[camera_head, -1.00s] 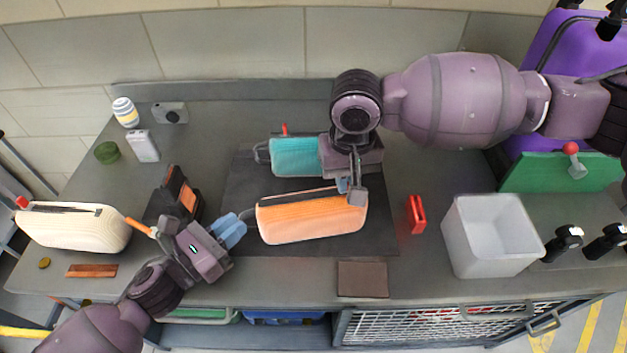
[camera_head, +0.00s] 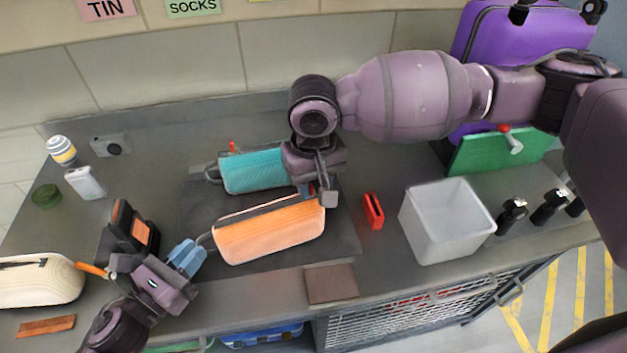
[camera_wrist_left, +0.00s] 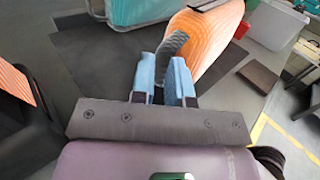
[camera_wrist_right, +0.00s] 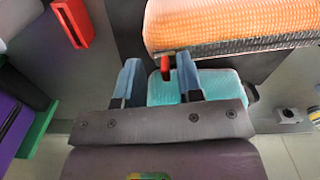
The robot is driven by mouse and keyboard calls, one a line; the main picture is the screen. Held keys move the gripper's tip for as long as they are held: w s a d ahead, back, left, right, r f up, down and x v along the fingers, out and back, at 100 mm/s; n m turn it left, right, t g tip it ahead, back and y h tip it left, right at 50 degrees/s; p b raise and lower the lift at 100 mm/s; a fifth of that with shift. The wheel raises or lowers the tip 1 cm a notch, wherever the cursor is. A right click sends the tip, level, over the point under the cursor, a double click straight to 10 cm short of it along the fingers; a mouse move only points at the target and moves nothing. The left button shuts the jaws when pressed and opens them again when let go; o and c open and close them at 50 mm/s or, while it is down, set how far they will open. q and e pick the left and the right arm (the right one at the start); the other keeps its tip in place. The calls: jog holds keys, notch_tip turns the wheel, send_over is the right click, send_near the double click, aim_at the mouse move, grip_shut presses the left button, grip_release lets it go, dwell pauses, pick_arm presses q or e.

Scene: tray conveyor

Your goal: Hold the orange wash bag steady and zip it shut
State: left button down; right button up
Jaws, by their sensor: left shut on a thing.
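The orange wash bag (camera_head: 270,237) lies on a dark mat, with a dark strip along its top; I cannot tell how far its zip is open. My left gripper (camera_head: 190,256) is at the bag's left end, shut on its grey end loop (camera_wrist_left: 173,45), as the left wrist view shows. My right gripper (camera_head: 318,192) is over the bag's right end. In the right wrist view its fingers (camera_wrist_right: 158,80) stand apart, with a small red tab (camera_wrist_right: 165,67) between them, close to one finger; I cannot tell whether it touches.
A teal bag (camera_head: 250,172) with a red tab lies behind the orange one. A red item (camera_head: 373,211) and a white bin (camera_head: 443,240) stand right. A brown square (camera_head: 331,284) lies in front. A dark orange-fronted object (camera_head: 133,230) and a cream bag (camera_head: 38,281) are left.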

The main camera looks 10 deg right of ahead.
aim_at(313, 192)
notch_tip(313, 192, up, 12)
dwell(0.6)
pick_arm(q)
jog(key=c, duration=1)
grip_release()
jog(key=shift+c, duration=0.2)
jog(key=shift+s, duration=0.1)
